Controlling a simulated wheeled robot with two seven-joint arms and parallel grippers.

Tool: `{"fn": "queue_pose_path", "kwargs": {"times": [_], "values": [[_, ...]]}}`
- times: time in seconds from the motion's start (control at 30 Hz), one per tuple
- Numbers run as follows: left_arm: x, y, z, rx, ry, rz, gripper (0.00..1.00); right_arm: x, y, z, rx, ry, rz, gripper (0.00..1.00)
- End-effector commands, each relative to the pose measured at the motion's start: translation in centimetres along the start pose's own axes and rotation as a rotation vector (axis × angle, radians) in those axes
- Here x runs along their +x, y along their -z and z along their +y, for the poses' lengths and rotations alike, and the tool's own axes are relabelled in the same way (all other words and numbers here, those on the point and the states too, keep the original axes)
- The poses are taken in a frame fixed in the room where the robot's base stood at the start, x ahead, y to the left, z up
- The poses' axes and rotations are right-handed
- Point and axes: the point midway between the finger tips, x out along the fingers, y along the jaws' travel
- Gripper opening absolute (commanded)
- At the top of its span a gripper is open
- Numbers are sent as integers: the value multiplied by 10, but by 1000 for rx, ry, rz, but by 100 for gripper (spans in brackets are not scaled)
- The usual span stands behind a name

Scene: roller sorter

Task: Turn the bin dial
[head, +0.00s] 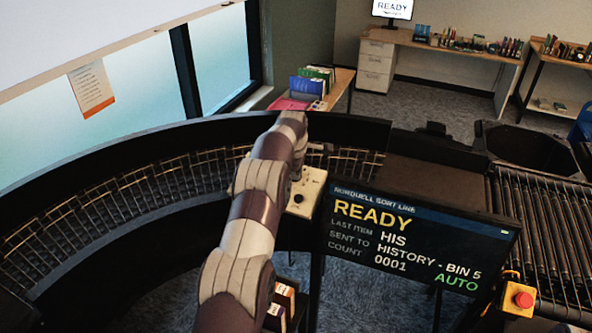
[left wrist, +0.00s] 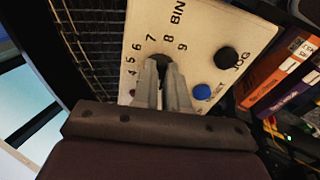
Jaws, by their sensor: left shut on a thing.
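The cream control panel (left wrist: 208,32) fills the upper middle of the left wrist view and carries the label BIN and the numbers 4 to 9. The dark bin dial (left wrist: 157,59) sits amid those numbers. My left gripper (left wrist: 162,68) is shut on the dial, one finger on each side of it. The fingers cover most of the dial, and I cannot tell which number it points to. In the head view the panel (head: 309,187) stands at the end of my left arm, which hides part of it. My right gripper is not in view.
A black JOG knob (left wrist: 226,57) and a blue RESET button (left wrist: 201,91) are on the same panel. The screen (head: 420,240) reads READY, HISTORY - BIN 5, AUTO. A red stop button (head: 523,299) is at lower right. The curved conveyor (head: 130,200) runs behind the panel.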

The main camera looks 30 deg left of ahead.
Motion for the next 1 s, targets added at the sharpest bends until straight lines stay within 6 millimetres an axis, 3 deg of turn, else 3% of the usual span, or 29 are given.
{"fn": "queue_pose_path", "kwargs": {"times": [0.67, 0.7, 0.73, 1.0], "values": [[1, 0, -1, -51, 7, -1, 0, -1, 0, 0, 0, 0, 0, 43], [1, 0, 0, -51, 7, -1, 26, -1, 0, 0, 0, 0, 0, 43], [1, 0, 0, -51, 7, -1, 36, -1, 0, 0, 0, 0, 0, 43], [0, 0, 0, -51, 5, 0, 38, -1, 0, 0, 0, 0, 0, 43]]}}
